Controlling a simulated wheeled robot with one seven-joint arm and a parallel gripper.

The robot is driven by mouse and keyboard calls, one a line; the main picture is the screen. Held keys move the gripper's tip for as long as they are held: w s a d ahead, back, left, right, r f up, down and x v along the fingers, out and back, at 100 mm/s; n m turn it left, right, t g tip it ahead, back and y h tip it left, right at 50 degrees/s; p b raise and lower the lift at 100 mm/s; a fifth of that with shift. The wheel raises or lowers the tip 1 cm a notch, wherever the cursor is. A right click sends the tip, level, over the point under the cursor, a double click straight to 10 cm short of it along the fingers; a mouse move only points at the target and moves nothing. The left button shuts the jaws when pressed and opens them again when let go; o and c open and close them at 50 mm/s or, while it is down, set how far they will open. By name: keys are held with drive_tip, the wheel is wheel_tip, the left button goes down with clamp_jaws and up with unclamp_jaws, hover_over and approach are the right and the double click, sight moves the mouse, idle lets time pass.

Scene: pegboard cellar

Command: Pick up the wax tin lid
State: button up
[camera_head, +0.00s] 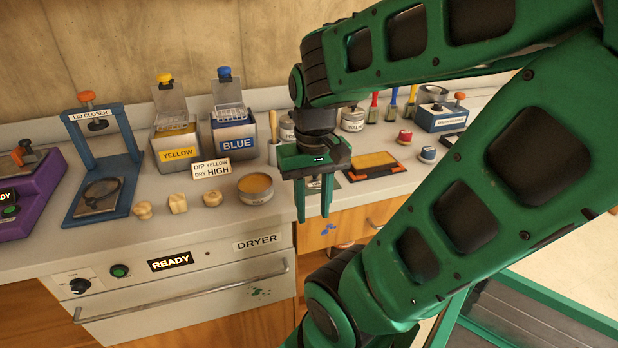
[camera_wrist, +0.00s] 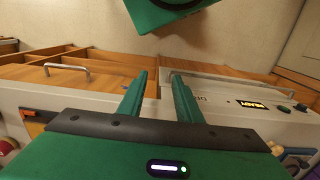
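The open wax tin (camera_head: 256,188), round and filled with yellow wax, stands at the counter's front in the head view. I cannot pick out its lid with certainty. A round dark ring (camera_head: 101,192) lies on the plate of the blue lid closer (camera_head: 128,160), and a grey round piece (camera_head: 434,92) sits at the back right; I cannot tell if either is the lid. My gripper (camera_head: 314,207) hangs at the counter's front edge, right of the tin, fingers pointing down. It is open and empty, also in the wrist view (camera_wrist: 158,82). It partly hides a small labelled thing behind it.
Yellow (camera_head: 177,148) and blue (camera_head: 234,136) containers stand behind a dip sign (camera_head: 211,169). Small wooden pieces (camera_head: 178,203) sit left of the tin. An orange pad (camera_head: 374,162) lies right of my gripper. The dryer (camera_head: 190,274) with its handle is below the counter.

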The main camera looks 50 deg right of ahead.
drive_tip(key=o, duration=0.5)
drive_tip(key=shift+s+r, duration=0.2)
drive_tip(key=shift+s, duration=0.15)
drive_tip(key=o, duration=0.5)
drive_tip(key=shift+s+d+r+m, duration=0.15)
drive_tip(key=shift+d+r+m, duration=0.05)
drive_tip(key=shift+r+m, duration=0.1)
drive_tip(key=o, duration=0.6)
drive_tip(key=w+d+m, duration=0.1)
drive_tip(key=w+r+m, duration=0.1)
drive_tip(key=m, duration=0.1)
drive_tip(key=shift+w+d, duration=0.2)
drive_tip(key=shift+d, duration=0.15)
drive_tip(key=shift+c, duration=0.2)
wheel_tip(320, 180, up, 3)
drive_tip(key=m, duration=2.3)
hover_over(314, 182)
drive_tip(key=w+d, duration=0.1)
drive_tip(key=d, duration=0.1)
drive_tip(key=shift+w+a+f, duration=0.1)
drive_tip(key=shift+a+f, duration=0.05)
drive_tip(key=shift+f, duration=4.85)
